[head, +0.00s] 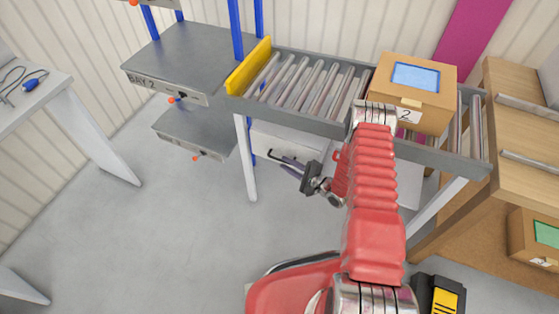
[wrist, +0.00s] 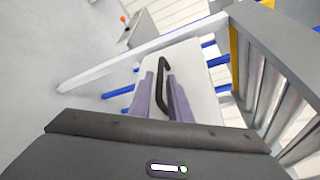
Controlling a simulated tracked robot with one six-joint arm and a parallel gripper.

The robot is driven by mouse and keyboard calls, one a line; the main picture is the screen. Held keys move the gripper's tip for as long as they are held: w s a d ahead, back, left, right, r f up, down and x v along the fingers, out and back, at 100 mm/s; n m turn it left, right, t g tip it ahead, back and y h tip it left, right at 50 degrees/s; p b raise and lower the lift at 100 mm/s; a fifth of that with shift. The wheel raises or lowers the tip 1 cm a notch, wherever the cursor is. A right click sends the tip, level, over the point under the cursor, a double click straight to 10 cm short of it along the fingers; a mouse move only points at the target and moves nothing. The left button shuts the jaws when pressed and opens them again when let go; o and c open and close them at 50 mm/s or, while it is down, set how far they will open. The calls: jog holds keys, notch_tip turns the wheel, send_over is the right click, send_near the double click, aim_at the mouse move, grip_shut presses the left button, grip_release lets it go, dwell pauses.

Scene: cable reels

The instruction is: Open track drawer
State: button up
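The track drawer is a white box (head: 290,143) under the roller conveyor; its pale front (wrist: 198,75) fills the middle of the wrist view. A black bar handle (wrist: 164,68) stands out from this front. It also shows in the head view (head: 284,159), just beyond my fingertips. My gripper (wrist: 161,76) has two purple fingers, one on each side of the handle in the wrist view, with a narrow gap between them. The fingers look open around the handle; whether either touches it, I cannot tell. I see no gap showing the drawer pulled out.
The roller conveyor (head: 350,128) runs above the drawer and carries a cardboard box (head: 430,88) marked 2. A white conveyor leg (head: 245,158) stands left of my gripper. Grey shelves (head: 195,58) stand at the left. The grey floor (head: 180,225) in front is clear.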

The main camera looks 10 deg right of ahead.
aim_at(280, 160)
jog(key=shift+x, duration=2.25)
jog(key=shift+c, duration=0.7)
grip_shut()
